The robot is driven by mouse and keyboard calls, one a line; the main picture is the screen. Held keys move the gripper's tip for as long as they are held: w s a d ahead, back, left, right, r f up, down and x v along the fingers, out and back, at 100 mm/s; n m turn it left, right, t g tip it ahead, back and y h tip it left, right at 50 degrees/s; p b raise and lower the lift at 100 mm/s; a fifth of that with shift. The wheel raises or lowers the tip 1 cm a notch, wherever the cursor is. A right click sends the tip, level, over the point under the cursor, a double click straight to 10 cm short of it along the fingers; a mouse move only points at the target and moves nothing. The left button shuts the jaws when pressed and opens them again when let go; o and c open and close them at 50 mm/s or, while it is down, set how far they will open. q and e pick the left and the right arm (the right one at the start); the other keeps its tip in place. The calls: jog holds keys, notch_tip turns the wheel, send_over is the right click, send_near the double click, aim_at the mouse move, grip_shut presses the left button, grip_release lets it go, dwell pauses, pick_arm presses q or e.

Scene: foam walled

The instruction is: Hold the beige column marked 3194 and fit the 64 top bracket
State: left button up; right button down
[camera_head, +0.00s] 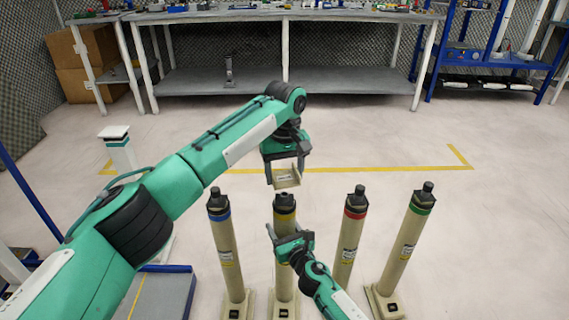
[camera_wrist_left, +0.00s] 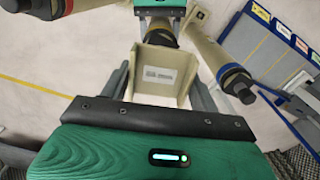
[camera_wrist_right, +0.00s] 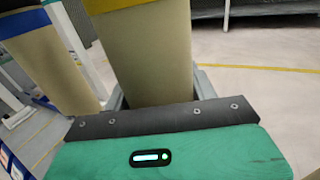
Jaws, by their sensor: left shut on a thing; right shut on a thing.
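The bracket (camera_head: 289,181) is a beige U-shaped piece with a white label too small to read. My left gripper (camera_head: 286,172) is shut on it, just above the dark top of a beige column with a yellow band (camera_head: 284,211). I cannot tell whether bracket and column touch. In the left wrist view the bracket (camera_wrist_left: 160,76) sits between the fingers, with the column top behind it. My right gripper (camera_head: 274,234) is shut on the yellow-banded column below its band. In the right wrist view this column (camera_wrist_right: 148,58) fills the space between the fingers. The number 3194 is not readable.
Similar upright columns stand close by: blue-banded (camera_head: 225,245) on the left, red-banded (camera_head: 349,240) and green-banded (camera_head: 407,243) on the right. A blue-edged grey platform (camera_head: 160,295) is at lower left. A workbench (camera_head: 270,82) stands at the back, with open floor before it.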

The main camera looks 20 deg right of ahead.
aim_at(284, 179)
pick_arm(q)
jog(key=shift+f, duration=0.8)
jog(key=shift+f, duration=1.5)
dwell(1.2)
jog(key=o, duration=1.2)
jog(key=shift+c, duration=0.2)
notch_tip(284, 179, up, 12)
pick_arm(e)
jog(key=shift+c, duration=1.9)
grip_release()
jog(key=shift+s, duration=0.1)
